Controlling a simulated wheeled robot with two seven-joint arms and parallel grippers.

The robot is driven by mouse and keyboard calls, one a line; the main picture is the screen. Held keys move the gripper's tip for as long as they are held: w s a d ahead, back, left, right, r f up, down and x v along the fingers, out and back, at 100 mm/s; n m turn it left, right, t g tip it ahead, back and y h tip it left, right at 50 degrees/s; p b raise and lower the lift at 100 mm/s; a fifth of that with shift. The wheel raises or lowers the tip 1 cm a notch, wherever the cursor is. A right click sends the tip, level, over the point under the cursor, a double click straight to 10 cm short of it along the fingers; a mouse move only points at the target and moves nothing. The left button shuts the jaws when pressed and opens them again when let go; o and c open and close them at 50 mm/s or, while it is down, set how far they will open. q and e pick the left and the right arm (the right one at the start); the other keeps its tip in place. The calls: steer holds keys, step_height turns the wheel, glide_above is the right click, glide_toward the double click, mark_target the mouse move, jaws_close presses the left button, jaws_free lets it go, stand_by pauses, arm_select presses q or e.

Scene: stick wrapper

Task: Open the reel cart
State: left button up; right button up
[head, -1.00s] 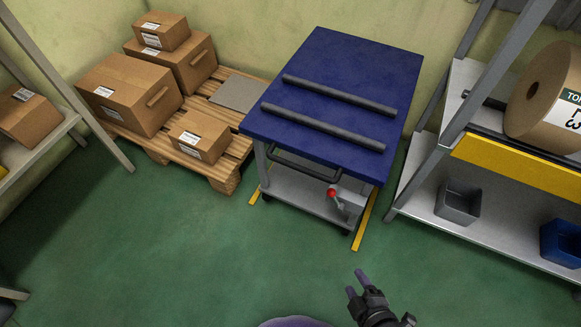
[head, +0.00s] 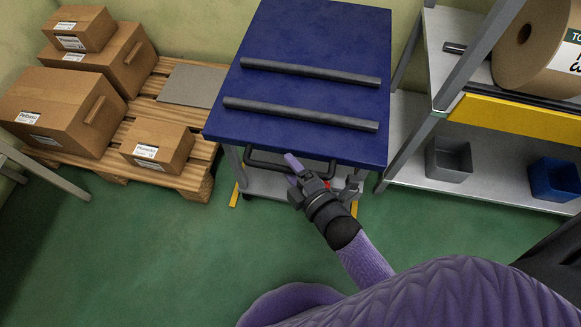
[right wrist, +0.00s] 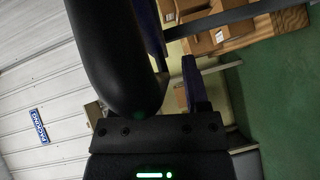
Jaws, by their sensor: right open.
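The reel cart (head: 310,30) has a blue top with two dark bars (head: 300,114) lying across it. Its black handle (head: 262,163) runs along the front edge, under the top. A red knob (head: 327,185) on the cart's front is mostly hidden behind my right gripper. My right gripper (head: 292,170) is open at the handle, its fingers overlapping it in the head view. In the right wrist view a large dark rounded bar (right wrist: 115,55) is very close beside one finger; I cannot tell whether it lies between the fingers. My left gripper is not in view.
A wooden pallet (head: 195,183) with several cardboard boxes (head: 60,107) and a grey sheet (head: 192,86) stands left of the cart. A shelf rack (head: 475,185) on the right holds a large brown roll (head: 535,50), a grey bin (head: 449,160) and a blue bin (head: 555,179). The green floor in front is clear.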

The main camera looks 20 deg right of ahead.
jaws_close()
stand_by(1.3)
